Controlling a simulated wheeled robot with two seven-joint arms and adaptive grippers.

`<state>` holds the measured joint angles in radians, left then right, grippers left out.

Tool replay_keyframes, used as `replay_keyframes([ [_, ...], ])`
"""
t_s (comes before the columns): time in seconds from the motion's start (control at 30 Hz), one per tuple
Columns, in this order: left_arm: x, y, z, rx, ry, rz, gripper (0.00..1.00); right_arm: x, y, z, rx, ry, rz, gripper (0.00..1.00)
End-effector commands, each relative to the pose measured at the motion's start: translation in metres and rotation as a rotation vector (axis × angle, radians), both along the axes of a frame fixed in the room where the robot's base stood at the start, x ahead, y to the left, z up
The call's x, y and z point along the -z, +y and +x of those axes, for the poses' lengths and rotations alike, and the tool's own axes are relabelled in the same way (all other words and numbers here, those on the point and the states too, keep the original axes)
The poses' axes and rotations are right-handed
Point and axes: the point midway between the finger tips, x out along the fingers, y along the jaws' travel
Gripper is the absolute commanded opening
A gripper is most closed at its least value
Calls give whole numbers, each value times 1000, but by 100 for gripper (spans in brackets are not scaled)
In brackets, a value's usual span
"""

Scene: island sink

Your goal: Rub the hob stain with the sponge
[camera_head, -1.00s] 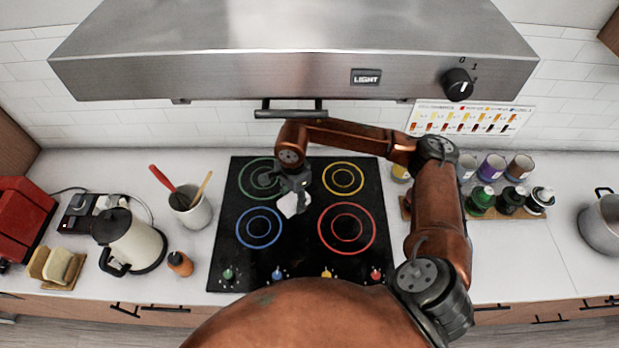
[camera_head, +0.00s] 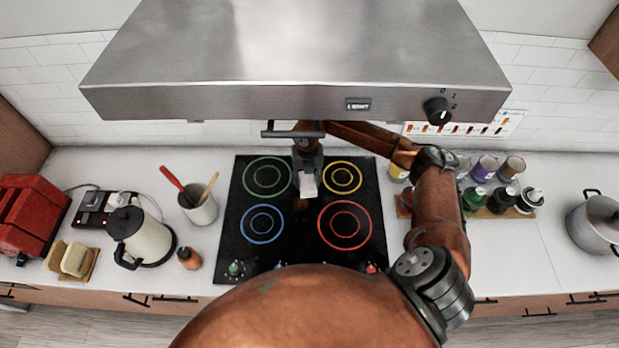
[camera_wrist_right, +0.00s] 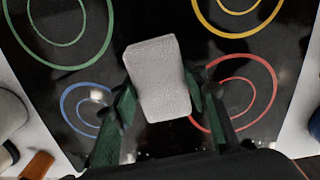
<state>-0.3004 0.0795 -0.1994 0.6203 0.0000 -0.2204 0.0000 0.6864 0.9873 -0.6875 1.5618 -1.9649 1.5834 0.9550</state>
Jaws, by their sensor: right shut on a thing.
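My right gripper (camera_head: 308,168) is over the middle of the black hob (camera_head: 282,222), between the green and yellow rings. It is shut on a pale grey-white sponge (camera_head: 308,184), which also shows between the fingers in the right wrist view (camera_wrist_right: 158,75). The sponge seems to be just above the glass; whether it touches cannot be told. I cannot make out the stain for sure; a brownish patch just below the sponge in the head view may be a reflection of my arm. My left gripper is not in view.
The range hood (camera_head: 300,60) hangs over the back of the hob. A utensil pot (camera_head: 199,208), a kettle (camera_head: 138,240) and a small orange-brown bottle (camera_head: 188,258) stand to the left. Spice jars (camera_head: 503,200) and a steel pot (camera_head: 595,226) stand to the right.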

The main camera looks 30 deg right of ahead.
Motion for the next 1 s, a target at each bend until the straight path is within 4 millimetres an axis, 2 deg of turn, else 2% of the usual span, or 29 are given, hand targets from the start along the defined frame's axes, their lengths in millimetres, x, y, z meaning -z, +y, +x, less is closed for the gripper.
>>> replay_keyframes([
  [0.1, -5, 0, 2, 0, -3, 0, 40, 1, -6, 1, 125, 4, -2, 15],
  [0.23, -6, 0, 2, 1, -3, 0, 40, 3, -8, 1, 189, 5, -4, 15],
  [0.47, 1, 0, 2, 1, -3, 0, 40, 14, -8, 1, 198, 5, -4, 15],
  [0.8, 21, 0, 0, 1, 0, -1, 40, 48, -8, 1, 197, 6, -4, 15],
  [1.0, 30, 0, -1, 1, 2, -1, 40, 62, -8, 1, 197, 5, -4, 15],
])
